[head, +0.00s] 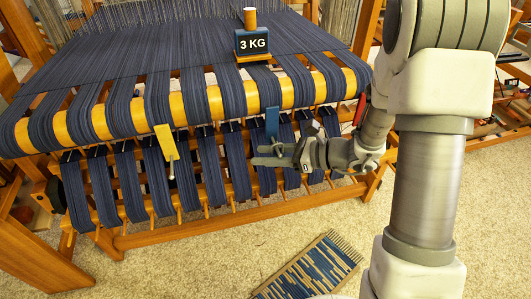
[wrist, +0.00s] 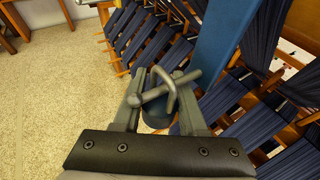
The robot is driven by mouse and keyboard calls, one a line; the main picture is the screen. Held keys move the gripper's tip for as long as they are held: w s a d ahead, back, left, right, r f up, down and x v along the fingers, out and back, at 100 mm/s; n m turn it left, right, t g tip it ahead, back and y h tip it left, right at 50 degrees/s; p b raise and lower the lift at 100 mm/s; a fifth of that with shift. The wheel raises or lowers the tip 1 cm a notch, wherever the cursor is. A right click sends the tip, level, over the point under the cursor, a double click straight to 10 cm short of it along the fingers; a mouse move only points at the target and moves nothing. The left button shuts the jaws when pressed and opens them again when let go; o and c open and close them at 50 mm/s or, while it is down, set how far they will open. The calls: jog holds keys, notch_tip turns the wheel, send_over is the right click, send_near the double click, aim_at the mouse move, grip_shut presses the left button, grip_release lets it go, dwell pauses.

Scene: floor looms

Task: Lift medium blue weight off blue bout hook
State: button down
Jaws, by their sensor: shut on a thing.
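My gripper (head: 258,155) is at the front of the loom, just below the blue bout hook (head: 272,122), whose flat blue plate also shows large in the wrist view (wrist: 226,40). In the wrist view the jaws (wrist: 160,98) are shut on the weight (wrist: 157,116), a dark grey-blue body mostly hidden between the fingers. A grey ring and a crossing grey rod sit over its top. The ring looks looped around the rod, but I cannot tell whether they touch. The weight is hidden in the head view.
A yellow hook plate (head: 165,142) with a pale rod hangs to the left. A block marked 3 KG (head: 252,44) stands on the navy warp (head: 150,40). Warp bundles hang close around the gripper. A woven mat (head: 308,268) lies on the open carpet in front.

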jog(key=shift+w+a+r, duration=0.15)
jog(key=shift+w+r, duration=0.1)
jog(key=shift+r, duration=0.25)
jog(key=shift+w+a+r, duration=0.15)
jog(key=shift+w+r, duration=0.05)
jog(key=shift+r, duration=0.25)
jog(key=shift+f+b, duration=0.15)
jog(key=shift+b, duration=0.2)
jog(key=shift+c, duration=1.9)
grip_release()
jog(key=shift+a+f+y, duration=0.1)
jog(key=shift+y, duration=0.2)
jog(key=p+v, duration=0.4)
jog(key=v, duration=1.4)
jog(key=shift+s+f, duration=0.4)
jog(key=shift+a, duration=0.1)
